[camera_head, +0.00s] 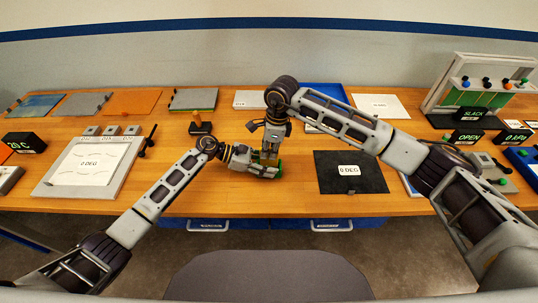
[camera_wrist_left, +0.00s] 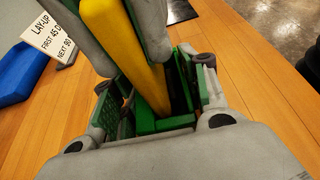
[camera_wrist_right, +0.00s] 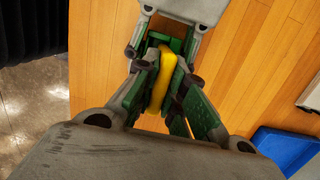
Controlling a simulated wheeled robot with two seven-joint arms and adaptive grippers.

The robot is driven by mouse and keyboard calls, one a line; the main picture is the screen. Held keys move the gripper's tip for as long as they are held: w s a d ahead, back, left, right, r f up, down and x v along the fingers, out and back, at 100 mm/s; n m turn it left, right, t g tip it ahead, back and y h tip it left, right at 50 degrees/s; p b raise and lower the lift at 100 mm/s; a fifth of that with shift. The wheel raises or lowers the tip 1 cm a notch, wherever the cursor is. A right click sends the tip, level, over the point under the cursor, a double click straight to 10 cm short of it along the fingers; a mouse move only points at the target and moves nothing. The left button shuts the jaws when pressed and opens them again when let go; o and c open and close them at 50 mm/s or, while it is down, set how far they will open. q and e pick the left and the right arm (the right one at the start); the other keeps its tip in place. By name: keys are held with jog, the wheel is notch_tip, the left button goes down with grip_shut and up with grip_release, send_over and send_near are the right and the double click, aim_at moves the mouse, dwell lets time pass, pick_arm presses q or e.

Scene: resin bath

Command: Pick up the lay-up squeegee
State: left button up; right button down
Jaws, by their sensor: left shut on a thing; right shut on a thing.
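The lay-up squeegee appears to be the yellow piece (camera_head: 265,157) between my two grippers in the head view, mostly hidden by them. In the left wrist view the yellow piece (camera_wrist_left: 138,50) is a long bar running down into the green jaws of my left gripper (camera_wrist_left: 165,115), which is shut on it. In the right wrist view the yellow piece (camera_wrist_right: 161,80) lies between the green-padded fingers of my right gripper (camera_wrist_right: 165,85), also shut on it. In the head view my left gripper (camera_head: 268,171) is low near the table's front edge, and my right gripper (camera_head: 271,146) is just above it.
A dark sheet (camera_head: 335,183) marked 0 DEG lies right of the grippers. A dark block with an orange handle (camera_head: 198,124) stands behind my left wrist. A white board (camera_head: 62,190) lies at left, a blue tray (camera_head: 323,92) behind. Bare table (camera_head: 225,202) shows in front.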

notch_tip(320, 180, up, 15)
dwell(0.5)
jog(key=shift+r, duration=0.1)
pick_arm(q)
jog(key=o, duration=1.1)
jog(key=shift+a, duration=0.15)
jog(key=shift+v, duration=5.85)
jog(key=shift+s+f, duration=0.1)
pick_arm(e)
jog(key=shift+s, duration=0.1)
